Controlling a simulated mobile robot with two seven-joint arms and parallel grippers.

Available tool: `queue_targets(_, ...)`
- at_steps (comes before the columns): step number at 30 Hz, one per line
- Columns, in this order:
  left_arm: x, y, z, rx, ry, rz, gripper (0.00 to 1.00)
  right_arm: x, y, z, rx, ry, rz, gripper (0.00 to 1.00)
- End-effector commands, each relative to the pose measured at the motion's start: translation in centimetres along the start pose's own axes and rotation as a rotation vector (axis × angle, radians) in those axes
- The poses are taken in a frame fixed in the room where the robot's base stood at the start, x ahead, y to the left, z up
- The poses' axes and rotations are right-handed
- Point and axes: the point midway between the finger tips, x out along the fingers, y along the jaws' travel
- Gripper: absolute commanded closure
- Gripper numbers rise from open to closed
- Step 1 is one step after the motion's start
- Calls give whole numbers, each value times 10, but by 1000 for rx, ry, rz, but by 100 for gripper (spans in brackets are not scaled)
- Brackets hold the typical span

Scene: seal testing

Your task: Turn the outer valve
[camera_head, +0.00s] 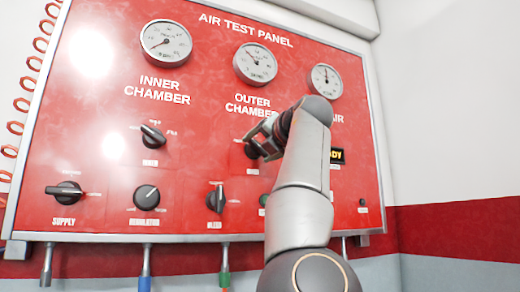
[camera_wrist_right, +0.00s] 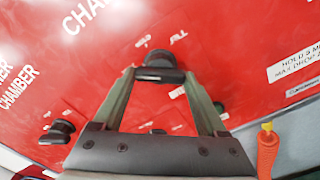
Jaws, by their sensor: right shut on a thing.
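The outer valve is a black knob (camera_head: 251,151) below the "OUTER CHAMBER" label on the red air test panel (camera_head: 200,120). My right gripper (camera_head: 262,143) reaches it from the right and partly covers it. In the right wrist view the knob's black handle (camera_wrist_right: 160,75) lies crosswise between the fingertips of my right gripper (camera_wrist_right: 158,78), which are shut on its two ends. A "FILL" mark shows beside it there. The handle's exact angle on the panel is hard to tell in the head view. My left gripper is not in view.
The inner valve (camera_head: 152,136) is to the left. Supply (camera_head: 66,192), regulator (camera_head: 146,198) and another knob (camera_head: 215,199) line the lower row. Three gauges sit along the top, including the middle one (camera_head: 255,64). My right arm covers part of the panel's right side.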

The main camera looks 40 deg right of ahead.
Motion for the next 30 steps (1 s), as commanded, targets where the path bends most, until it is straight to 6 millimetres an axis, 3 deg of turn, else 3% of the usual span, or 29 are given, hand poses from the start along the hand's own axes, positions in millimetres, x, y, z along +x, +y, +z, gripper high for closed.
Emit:
queue_targets(10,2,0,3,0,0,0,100,1,-2,-1,-143,3,-2,81)
queue_targets(26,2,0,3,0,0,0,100,1,-2,-1,-172,4,-2,81)
queue_targets(27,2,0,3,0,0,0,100,1,-2,-1,-172,4,-2,24)
queue_targets(30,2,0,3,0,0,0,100,1,-2,-1,-171,3,-2,13)
